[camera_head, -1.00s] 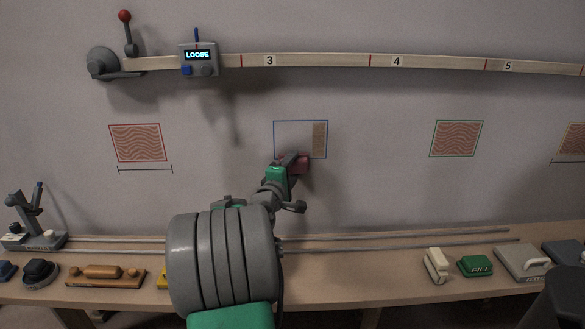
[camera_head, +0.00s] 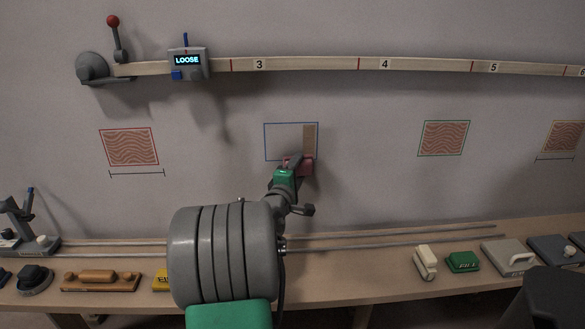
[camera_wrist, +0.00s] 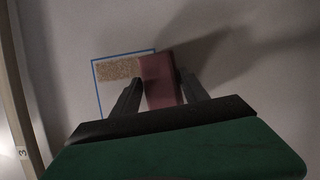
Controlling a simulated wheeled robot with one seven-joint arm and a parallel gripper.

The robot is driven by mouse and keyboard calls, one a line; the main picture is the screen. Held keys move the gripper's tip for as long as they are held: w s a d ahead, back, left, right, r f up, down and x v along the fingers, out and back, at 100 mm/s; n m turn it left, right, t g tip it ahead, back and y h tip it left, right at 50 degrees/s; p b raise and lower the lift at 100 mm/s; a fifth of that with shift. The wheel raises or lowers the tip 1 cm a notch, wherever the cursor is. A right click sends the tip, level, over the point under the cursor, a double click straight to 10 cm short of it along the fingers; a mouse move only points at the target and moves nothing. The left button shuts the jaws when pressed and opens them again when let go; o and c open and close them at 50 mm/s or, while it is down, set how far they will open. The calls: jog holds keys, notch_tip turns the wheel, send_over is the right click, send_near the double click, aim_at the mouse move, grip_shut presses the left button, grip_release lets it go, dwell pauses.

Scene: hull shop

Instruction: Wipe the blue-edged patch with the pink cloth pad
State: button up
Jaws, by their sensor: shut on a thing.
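The blue-edged patch (camera_head: 283,141) is a rectangle on the grey wall. Most of its inside is bare grey; a speckled tan strip (camera_head: 309,138) stands near its right edge. The strip also shows in the wrist view (camera_wrist: 118,69). My gripper (camera_head: 294,169) is shut on the pink cloth pad (camera_head: 304,169), a dull pink block. In the wrist view the pad (camera_wrist: 158,72) lies between the two fingers, beside one end of the strip and overlapping the patch edge. In the head view it is at the patch's lower right. I cannot tell whether it touches the wall.
A red-edged patch (camera_head: 130,147) and a green-edged patch (camera_head: 443,138) flank this one. A numbered rail (camera_head: 310,64) with a box reading LOOSE (camera_head: 189,63) runs above. A bench (camera_head: 345,279) below holds several tools. The wall between patches is clear.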

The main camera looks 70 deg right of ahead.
jog(key=shift+w+d, duration=0.3)
jog(key=shift+d, duration=0.25)
dwell(0.4)
notch_tip(320, 180, up, 13)
jog(key=p, duration=1)
jog(key=shift+w+d+r, duration=0.1)
jog(key=shift+d+r, duration=0.05)
jog(key=shift+r, duration=0.05)
jog(key=shift+f+b, duration=5.05)
jog(key=shift+f, duration=1.7)
jog(key=o, duration=0.7)
jog(key=c, duration=0.7)
jog(key=shift+s+a, duration=0.35)
jog(key=shift+a, duration=0.35)
